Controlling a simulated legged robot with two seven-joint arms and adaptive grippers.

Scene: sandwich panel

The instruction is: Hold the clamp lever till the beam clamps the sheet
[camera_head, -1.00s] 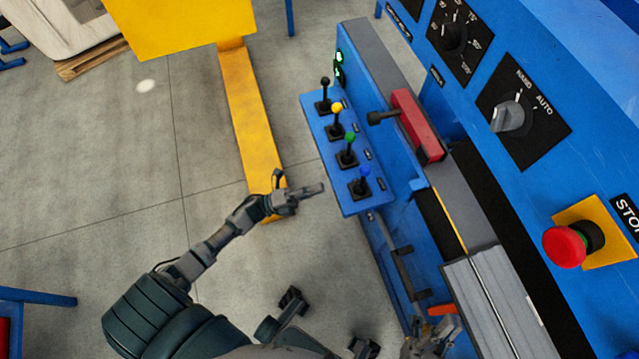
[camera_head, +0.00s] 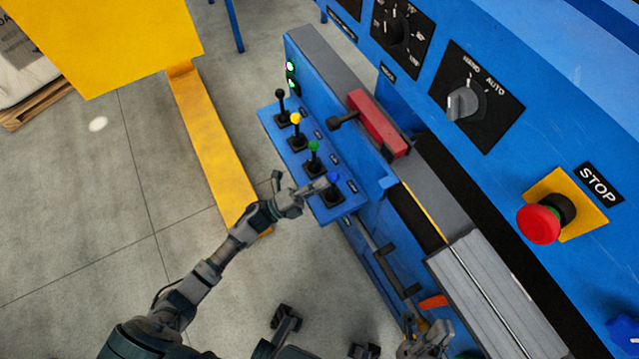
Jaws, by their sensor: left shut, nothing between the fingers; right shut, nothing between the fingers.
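A blue lever box (camera_head: 268,122) carries a row of levers: a black-knobbed lever (camera_head: 280,95), a yellow one (camera_head: 296,120), a green one (camera_head: 314,148) and a blue one (camera_head: 334,177). I cannot tell by label which is the clamp lever. My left gripper (camera_head: 320,184) is shut and empty, its tips at the blue lever; whether they touch it I cannot tell. My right gripper (camera_head: 430,338) is shut and empty at the bottom edge, below an orange piece (camera_head: 433,302). A grey ribbed panel (camera_head: 485,285) lies on the machine at lower right; the beam is not clearly identifiable.
A red block with a black handle (camera_head: 378,122) sits on the blue machine. A HAND/AUTO switch (camera_head: 462,103) and a red stop button (camera_head: 538,224) are on the panel at right.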

